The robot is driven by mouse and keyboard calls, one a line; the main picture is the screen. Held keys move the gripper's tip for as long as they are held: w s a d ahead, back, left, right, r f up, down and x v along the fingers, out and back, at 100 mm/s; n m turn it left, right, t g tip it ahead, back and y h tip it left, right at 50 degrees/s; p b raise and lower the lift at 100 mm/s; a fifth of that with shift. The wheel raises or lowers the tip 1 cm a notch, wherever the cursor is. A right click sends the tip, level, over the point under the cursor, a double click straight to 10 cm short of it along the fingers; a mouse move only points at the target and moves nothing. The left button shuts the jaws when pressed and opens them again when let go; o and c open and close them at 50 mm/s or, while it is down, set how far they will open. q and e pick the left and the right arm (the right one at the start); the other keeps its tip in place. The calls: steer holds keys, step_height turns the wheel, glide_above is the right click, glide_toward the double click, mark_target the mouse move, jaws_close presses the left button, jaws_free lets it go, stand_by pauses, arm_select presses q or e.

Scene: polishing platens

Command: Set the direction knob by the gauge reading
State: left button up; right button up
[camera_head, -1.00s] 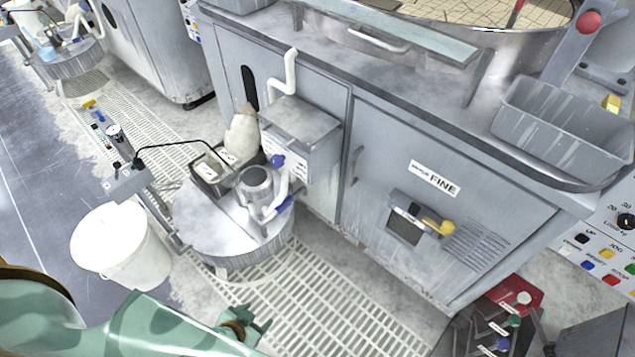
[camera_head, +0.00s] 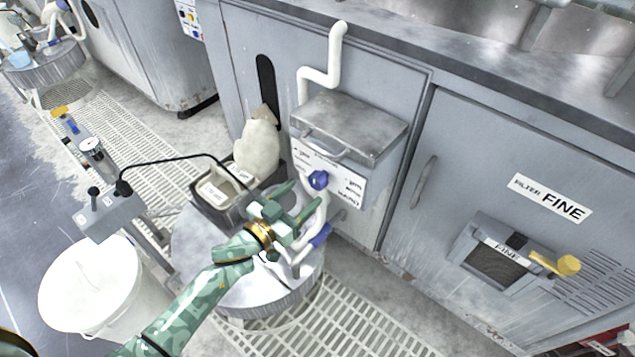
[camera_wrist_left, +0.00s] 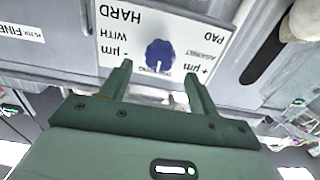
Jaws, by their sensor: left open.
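The blue direction knob (camera_head: 318,180) sits on a white label plate (camera_head: 345,185) on the front of a grey box. In the left wrist view the knob (camera_wrist_left: 160,54) appears beyond my fingertips, between upside-down print reading "HARD WITH -µm" and "PAD AGAINST +µm". My left gripper (camera_head: 304,197) is open and empty, its fingers pointing at the plate just short of the knob; it also shows in the left wrist view (camera_wrist_left: 158,70). A small round white-faced gauge (camera_head: 91,146) stands at the left; its reading is too small to tell. My right gripper is not in view.
A blue-handled tap (camera_head: 319,236) is close by. A white bucket (camera_head: 90,285) stands left. A filter unit (camera_head: 490,258) with yellow handle is right.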

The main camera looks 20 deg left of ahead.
mark_target(314, 183)
arm_select(q)
steer(key=x, duration=0.2)
steer(key=b+x, duration=0.1)
steer(key=x, duration=0.2)
steer(key=shift+f, duration=0.2)
steer(key=shift+w+d+r, duration=0.15)
steer(key=shift+w+d, duration=0.05)
steer(key=shift+w, duration=0.3)
steer(key=c, duration=1)
